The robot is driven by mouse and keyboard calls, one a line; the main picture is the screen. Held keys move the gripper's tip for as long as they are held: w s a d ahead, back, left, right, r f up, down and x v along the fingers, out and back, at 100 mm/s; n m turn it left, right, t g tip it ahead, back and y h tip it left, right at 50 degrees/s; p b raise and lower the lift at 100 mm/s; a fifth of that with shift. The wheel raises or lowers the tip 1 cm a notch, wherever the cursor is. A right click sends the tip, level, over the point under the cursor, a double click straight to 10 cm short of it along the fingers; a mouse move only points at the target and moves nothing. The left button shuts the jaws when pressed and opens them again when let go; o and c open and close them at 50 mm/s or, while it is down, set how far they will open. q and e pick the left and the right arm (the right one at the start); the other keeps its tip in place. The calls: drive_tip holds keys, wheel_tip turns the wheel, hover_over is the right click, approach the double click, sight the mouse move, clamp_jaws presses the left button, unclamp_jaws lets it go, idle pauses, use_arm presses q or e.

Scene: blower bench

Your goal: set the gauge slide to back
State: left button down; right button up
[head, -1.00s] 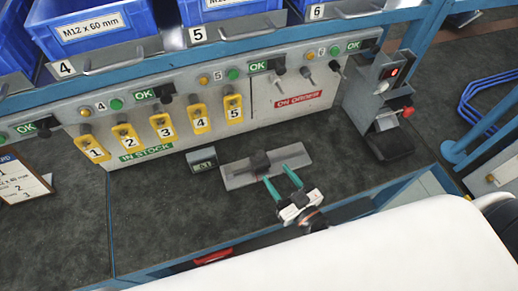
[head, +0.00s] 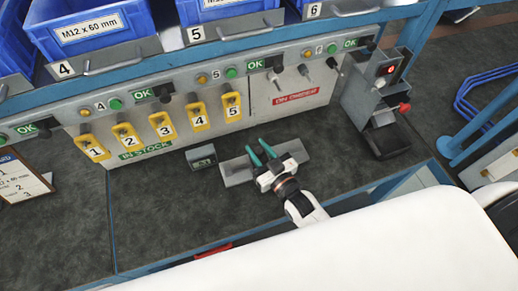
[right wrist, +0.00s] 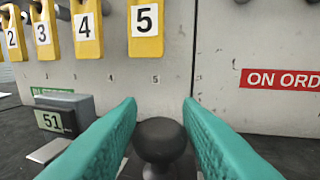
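The gauge slide is a black round knob (right wrist: 160,140) on a flat grey plate (head: 236,172) lying on the bench. In the head view my right gripper hides the knob. My right gripper (head: 257,147), with two teal fingers, reaches over the plate from the front. In the right wrist view the knob stands between the fingers (right wrist: 161,112), with what looks like a narrow gap on each side. The gauge's small display box (head: 202,157) stands at the plate's left end; it reads 51 in the right wrist view (right wrist: 52,121). My left gripper is not in view.
Behind the plate stands a grey panel with several yellow numbered tags (head: 198,112) and a red ON ORDER sign (head: 295,96). Blue bins (head: 88,33) sit above. A grey device with a red knob (head: 404,107) stands to the right.

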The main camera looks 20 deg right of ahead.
clamp_jaws()
drive_tip(key=shift+w+d+p, duration=0.1)
drive_tip(key=shift+d+p, duration=0.2)
drive_tip(key=shift+d, duration=1.9)
drive_tip(key=shift+o, duration=1.1)
unclamp_jaws()
drive_tip(key=shift+o, duration=1.2)
drive_tip(key=shift+d, duration=0.15)
